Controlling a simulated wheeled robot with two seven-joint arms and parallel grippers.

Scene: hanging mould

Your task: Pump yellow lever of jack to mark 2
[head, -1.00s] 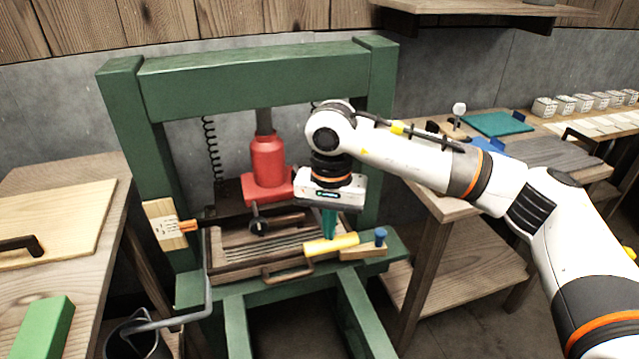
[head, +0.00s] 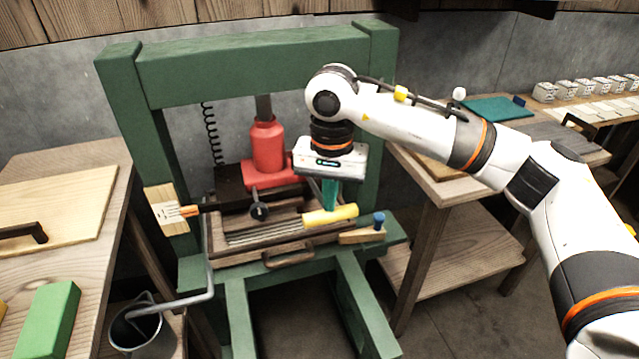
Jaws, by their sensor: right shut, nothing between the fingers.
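The red jack (head: 268,150) stands inside the green press frame, on a red base. Its yellow lever (head: 330,216) lies near the front right, above the wooden tray's right end. My right gripper (head: 329,207) points down with teal fingers shut and nothing held. The fingertips are right at the lever from behind and above; whether they touch it I cannot tell. A pale card (head: 166,212) with small marks is on the left post, and an orange pointer (head: 189,211) lies across its right part. The marks are too small to read. My left gripper is not in view.
The green press frame (head: 250,68) surrounds the jack. A ridged wooden tray (head: 265,238) with a handle sits in front. A wooden block with a blue knob (head: 379,219) is close right of the lever. A grey bucket (head: 137,330) stands lower left. Benches flank the press.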

